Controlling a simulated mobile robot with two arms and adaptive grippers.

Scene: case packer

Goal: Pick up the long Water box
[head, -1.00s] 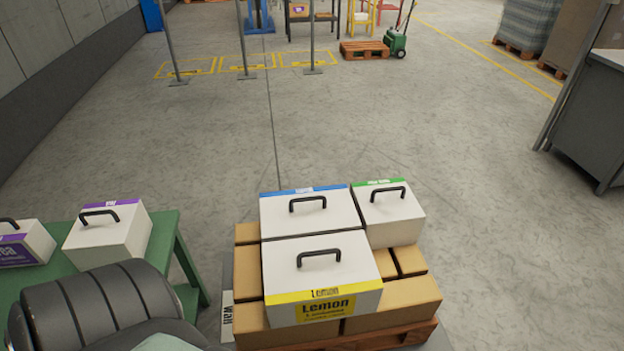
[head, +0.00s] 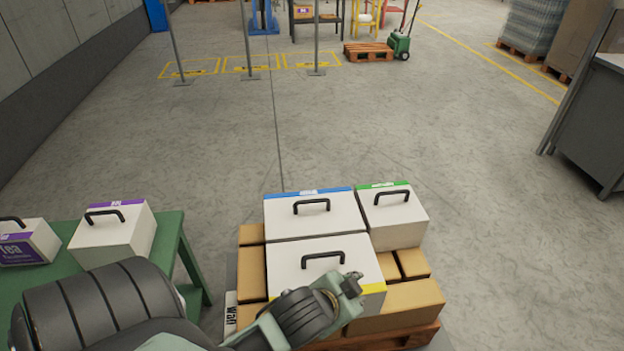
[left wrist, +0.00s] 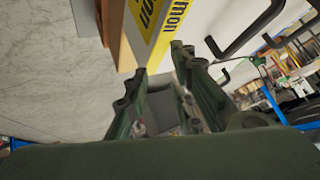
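A long white box with a blue top stripe (head: 310,216) and a black handle sits at the back left of the stack in the head view. Its label is too small to read; by its blue stripe it may be the Water box. The white Lemon box (head: 310,260), with a yellow band, sits in front of it. My left arm reaches in from the bottom left, its end (head: 350,285) over the Lemon box's front right part. In the left wrist view, my left gripper (left wrist: 159,60) is open and empty, its fingers near the yellow Lemon label (left wrist: 165,25). My right gripper is out of view.
A green-striped white box (head: 392,215) stands right of the blue-striped one. Brown cartons (head: 400,300) on a wooden pallet carry these boxes. A green table (head: 172,240) at left holds purple-striped boxes (head: 115,235). The floor beyond is open.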

